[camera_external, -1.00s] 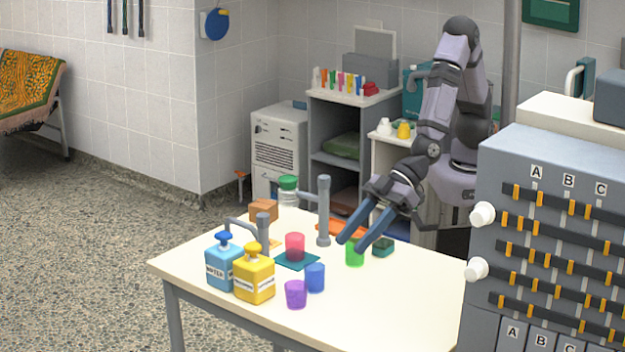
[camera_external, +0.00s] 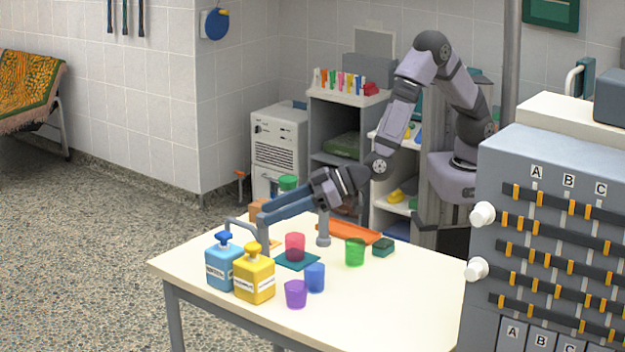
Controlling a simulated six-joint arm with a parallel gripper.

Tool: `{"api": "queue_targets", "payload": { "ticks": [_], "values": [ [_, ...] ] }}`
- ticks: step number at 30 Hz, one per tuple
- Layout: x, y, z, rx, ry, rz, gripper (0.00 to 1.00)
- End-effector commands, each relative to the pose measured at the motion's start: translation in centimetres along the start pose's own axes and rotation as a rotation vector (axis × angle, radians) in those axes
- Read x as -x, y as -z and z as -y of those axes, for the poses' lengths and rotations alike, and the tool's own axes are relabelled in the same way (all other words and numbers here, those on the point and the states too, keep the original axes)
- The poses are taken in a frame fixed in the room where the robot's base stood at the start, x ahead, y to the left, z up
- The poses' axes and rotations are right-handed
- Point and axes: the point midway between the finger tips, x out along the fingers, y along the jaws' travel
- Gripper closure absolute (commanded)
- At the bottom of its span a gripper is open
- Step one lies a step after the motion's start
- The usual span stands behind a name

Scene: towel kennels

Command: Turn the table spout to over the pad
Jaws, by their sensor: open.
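A blue bottle (camera_external: 224,266) and a yellow bottle (camera_external: 254,278) stand in front of the front post. Blue (camera_external: 315,278), purple (camera_external: 296,294) and green (camera_external: 355,252) cups stand rightward. An orange mat (camera_external: 350,233) and dark green block (camera_external: 383,247) lie behind. The table's right front is clear.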

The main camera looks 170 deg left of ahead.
Motion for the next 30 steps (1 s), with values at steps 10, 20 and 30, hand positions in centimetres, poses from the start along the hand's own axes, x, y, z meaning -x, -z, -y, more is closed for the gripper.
{"api": "queue_targets", "payload": {
  "ticks": [10, 20, 30],
  "values": [
    [-3.1, 0.0, 0.0, 0.001, 0.001, 0.001, 0.57],
    [-3.5, 0.0, 0.0, 0.001, 0.002, 0.001, 0.57],
    [-3.4, 0.0, 0.0, 0.001, 0.001, 0.0, 1.0]
  ]
}}
